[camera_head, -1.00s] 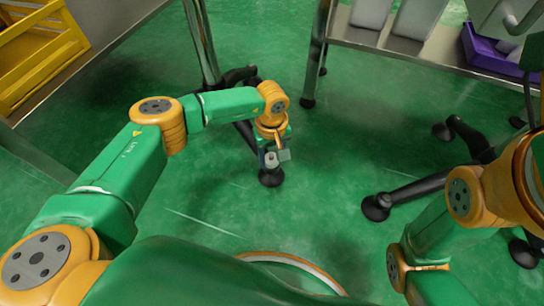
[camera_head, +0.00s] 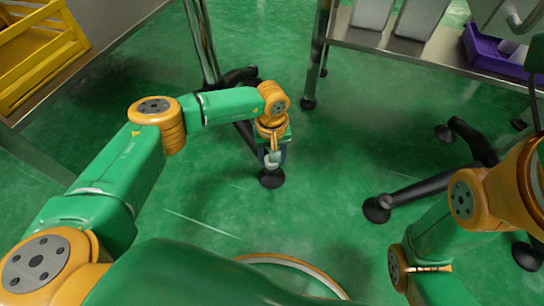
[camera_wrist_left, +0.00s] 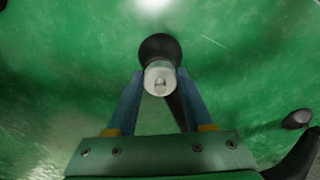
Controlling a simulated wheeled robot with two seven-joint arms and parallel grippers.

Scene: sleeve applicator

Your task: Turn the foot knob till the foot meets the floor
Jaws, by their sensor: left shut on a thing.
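The foot knob (camera_wrist_left: 161,76) is a pale grey cylinder with a small notch on its end, in the middle of the left wrist view. My left gripper (camera_head: 271,158) points down at it, with its two blue fingers shut on the knob's sides. Below the knob is a round black foot (camera_head: 271,179), which also shows in the left wrist view (camera_wrist_left: 159,45). I cannot tell whether the foot touches the green floor (camera_head: 330,190) or hangs just above it. My right arm shows at the right, but its gripper is out of view.
A black leg with a round foot (camera_head: 377,209) lies to the right of my left gripper. A steel table (camera_head: 420,57) with a purple bin (camera_head: 490,52) stands at the back right. A yellow crate (camera_head: 45,55) sits on a steel top at the left.

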